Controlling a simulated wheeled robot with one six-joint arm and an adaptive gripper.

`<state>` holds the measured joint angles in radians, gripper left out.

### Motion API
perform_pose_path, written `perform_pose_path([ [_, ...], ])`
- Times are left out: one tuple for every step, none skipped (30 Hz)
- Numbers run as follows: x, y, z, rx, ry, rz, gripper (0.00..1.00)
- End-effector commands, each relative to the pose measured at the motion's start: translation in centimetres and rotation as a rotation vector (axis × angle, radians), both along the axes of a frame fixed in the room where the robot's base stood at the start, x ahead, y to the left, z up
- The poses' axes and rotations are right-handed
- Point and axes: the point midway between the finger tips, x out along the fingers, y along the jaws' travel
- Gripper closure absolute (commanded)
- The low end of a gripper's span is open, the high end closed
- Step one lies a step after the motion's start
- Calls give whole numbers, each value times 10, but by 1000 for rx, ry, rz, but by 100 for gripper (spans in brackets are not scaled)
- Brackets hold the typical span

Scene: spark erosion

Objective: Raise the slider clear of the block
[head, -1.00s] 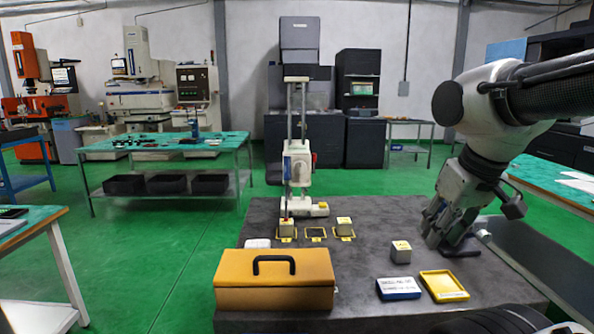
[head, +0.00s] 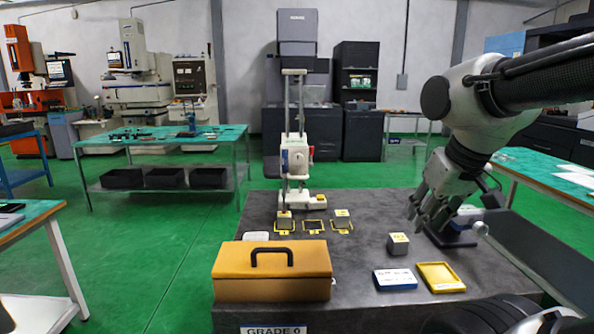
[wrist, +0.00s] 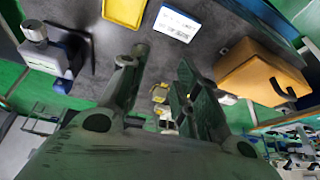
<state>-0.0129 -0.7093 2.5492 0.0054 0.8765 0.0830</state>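The height stand has two upright posts, and its white slider (head: 296,158) sits low on them.
A second block (head: 341,218) sits on the right framed square; the middle square is empty. A loose block (head: 398,244), a blue-and-white box (head: 395,280) and a yellow tray (head: 440,277) lie front right. An orange case (head: 272,275) stands front left. A dark-based device (head: 452,236) is beside my gripper.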

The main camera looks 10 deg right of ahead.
Motion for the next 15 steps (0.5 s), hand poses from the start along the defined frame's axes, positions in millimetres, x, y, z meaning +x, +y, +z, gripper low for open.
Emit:
perform_pose_path([
  [20,4,-3,27,-25,-40,69],
  [35,6,-4,51,-53,-77,69],
  [58,11,-6,92,-94,-131,69],
  [77,15,-7,129,-129,-177,69],
  [96,20,-9,168,-162,-224,69],
  [121,27,-12,229,-211,-286,69],
  [140,32,-14,276,-245,-332,69],
  [158,38,-15,326,-280,-377,69],
  [180,46,-18,397,-322,-434,69],
  [196,52,-20,452,-354,-476,69],
  [212,58,-22,511,-382,-517,69],
  [231,66,-25,591,-420,-569,69],
  [245,73,-28,653,-444,-606,69],
  [257,79,-30,716,-467,-641,69],
  [272,87,-34,799,-493,-683,69],
])
